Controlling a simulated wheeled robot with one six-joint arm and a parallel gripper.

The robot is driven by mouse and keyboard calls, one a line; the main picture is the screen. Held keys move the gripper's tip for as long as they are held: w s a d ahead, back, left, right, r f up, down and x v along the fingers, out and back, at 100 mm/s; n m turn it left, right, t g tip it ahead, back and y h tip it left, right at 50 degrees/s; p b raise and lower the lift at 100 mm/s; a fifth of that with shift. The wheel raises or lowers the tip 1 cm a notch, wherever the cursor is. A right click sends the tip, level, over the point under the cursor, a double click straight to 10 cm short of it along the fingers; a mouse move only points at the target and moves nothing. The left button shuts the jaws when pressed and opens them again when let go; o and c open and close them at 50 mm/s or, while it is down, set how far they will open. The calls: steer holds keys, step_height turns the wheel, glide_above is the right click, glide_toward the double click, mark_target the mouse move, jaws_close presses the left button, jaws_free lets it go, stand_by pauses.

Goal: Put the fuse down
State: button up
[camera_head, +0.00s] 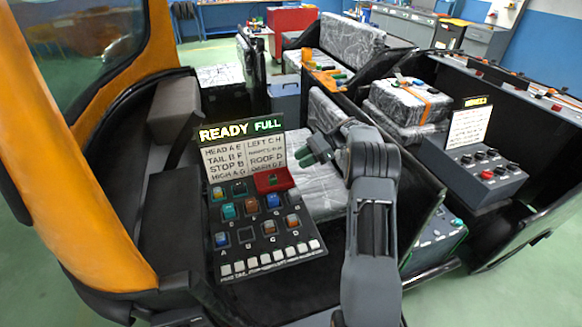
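A dark fuse panel (262,254) stands in front of me, with several coloured fuse blocks in its slots. They include a teal block (228,211), a blue block (273,201) and an orange block (293,222). One dark slot (245,234) looks empty. A small red tray (286,181) sits at the panel's upper right, with something small and greenish in it. My gripper (308,153) is above and right of this tray, pointing left. Its greenish-grey fingers are small here, and I cannot tell whether a fuse is between them.
A label board (228,160) showing READY and FULL rises behind the panel. An orange-framed cab (68,200) stands at the left. A second control box (482,178) is at the right. Wrapped seats (408,101) stand behind my arm. Green floor is clear at the lower right.

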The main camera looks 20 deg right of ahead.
steer(key=s+a+r+n+h, duration=0.7)
steer(key=s+a+r, duration=0.1)
steer(key=s, duration=0.4)
steer(key=s+f+n+t+h, duration=0.2)
steer(key=s+n+h, duration=0.3)
steer(key=s+n, duration=0.6)
steer(key=shift+s+a+f+t+h, duration=0.2)
steer(key=shift+s+a+t+h, duration=0.45)
steer(key=shift+s, duration=2.25)
steer(key=shift+d+y, duration=0.15)
steer(key=shift+y, duration=0.1)
steer(key=shift+r+p, duration=0.4)
steer(key=shift+r, duration=0.15)
